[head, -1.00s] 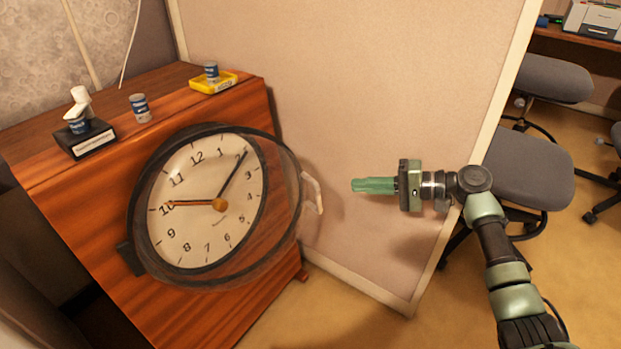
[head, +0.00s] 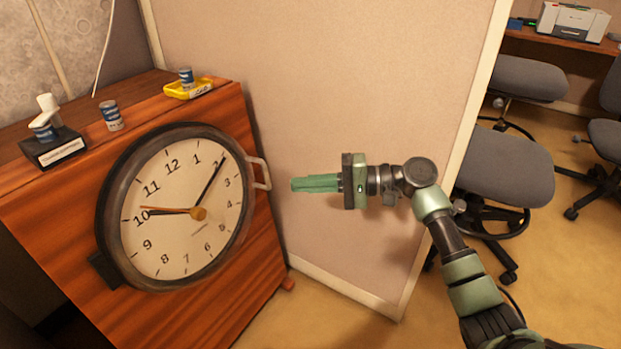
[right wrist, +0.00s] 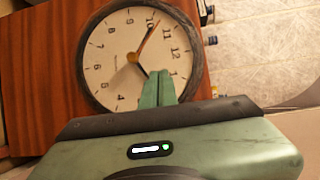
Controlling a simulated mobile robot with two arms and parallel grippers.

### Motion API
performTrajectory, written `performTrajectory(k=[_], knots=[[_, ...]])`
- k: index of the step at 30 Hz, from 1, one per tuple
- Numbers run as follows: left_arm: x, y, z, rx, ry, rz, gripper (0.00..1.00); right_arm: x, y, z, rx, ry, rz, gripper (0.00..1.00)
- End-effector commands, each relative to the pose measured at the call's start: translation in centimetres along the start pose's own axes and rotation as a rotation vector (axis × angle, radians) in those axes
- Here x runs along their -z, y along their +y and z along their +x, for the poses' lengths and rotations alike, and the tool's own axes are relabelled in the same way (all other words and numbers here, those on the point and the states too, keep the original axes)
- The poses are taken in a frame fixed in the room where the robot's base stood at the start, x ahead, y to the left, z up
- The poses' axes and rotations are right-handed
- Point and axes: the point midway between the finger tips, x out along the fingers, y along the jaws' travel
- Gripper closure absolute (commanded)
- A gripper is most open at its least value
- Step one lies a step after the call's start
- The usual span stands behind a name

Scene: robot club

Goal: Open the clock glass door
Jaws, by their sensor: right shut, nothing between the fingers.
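The pale door handle (head: 262,172) sticks out from the rim's right side. My right gripper (head: 294,184) is shut and empty, a little right of the handle and apart from it. My left gripper is out of view.
The wooden cabinet (head: 50,205) carries a yellow tray (head: 188,88) with a can, another can (head: 111,115) and a small black-based trophy (head: 53,145). A beige partition (head: 330,90) stands behind my right arm. Grey chairs (head: 505,175) are at the right.

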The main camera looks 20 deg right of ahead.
Motion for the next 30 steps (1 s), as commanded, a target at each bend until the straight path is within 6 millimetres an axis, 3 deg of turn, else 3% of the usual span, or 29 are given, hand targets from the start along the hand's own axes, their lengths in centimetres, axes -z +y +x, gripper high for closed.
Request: performTrajectory(k=[6, 30], knots=[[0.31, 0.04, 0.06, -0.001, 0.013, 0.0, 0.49, -0.97, 0.03, -0.35, -0.001, 0.0, 0.0, 1.0], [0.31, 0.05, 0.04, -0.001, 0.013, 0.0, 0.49, -0.97, 0.01, -0.35, 0.0, 0.0, 0.0, 1.0]])
